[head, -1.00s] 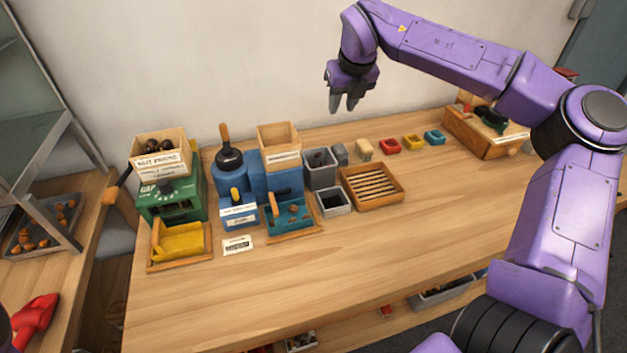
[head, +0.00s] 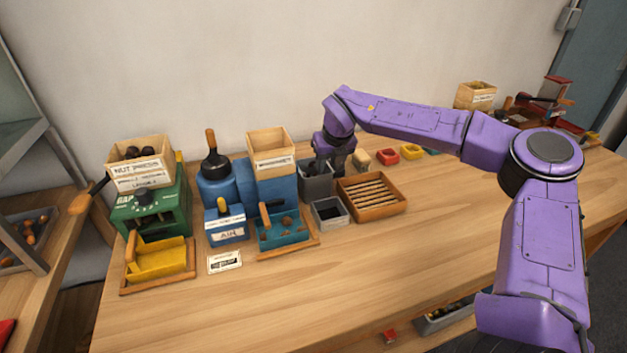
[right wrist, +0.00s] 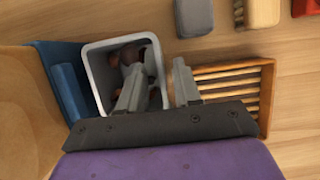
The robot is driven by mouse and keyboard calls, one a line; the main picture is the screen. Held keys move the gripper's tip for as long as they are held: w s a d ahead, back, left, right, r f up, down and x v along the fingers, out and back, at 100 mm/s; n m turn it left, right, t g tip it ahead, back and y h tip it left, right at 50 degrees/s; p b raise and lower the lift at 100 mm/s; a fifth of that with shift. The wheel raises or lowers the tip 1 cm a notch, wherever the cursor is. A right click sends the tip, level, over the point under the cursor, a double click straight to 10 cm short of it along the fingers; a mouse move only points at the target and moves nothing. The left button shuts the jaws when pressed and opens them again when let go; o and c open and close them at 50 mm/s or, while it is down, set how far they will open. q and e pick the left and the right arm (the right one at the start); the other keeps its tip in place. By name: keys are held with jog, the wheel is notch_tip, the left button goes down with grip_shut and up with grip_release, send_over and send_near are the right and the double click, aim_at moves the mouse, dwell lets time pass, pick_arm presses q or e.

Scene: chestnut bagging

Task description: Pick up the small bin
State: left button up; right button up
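A small grey bin (head: 314,184) stands upright on the table, right of the blue machine. In the right wrist view the grey bin (right wrist: 92,70) shows its pale rim and dark brown pieces inside. My right gripper (head: 327,166) is low at its right side. In the right wrist view my right gripper (right wrist: 159,70) is open, one finger over the bin's inside and the other outside its right wall; whether they touch the wall I cannot tell. A lower grey bin (head: 330,213) with a dark inside stands in front. My left gripper is out of view.
A slatted wooden tray (head: 372,196) is close on the right. A grey block (right wrist: 193,17) and a beige block (head: 360,158) are behind. The blue machine (head: 274,190) is close on the left. The table's front (head: 380,270) is clear.

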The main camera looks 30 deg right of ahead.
jog(key=shift+x, duration=0.9)
jog(key=shift+r, duration=0.15)
grip_shut()
dwell(0.5)
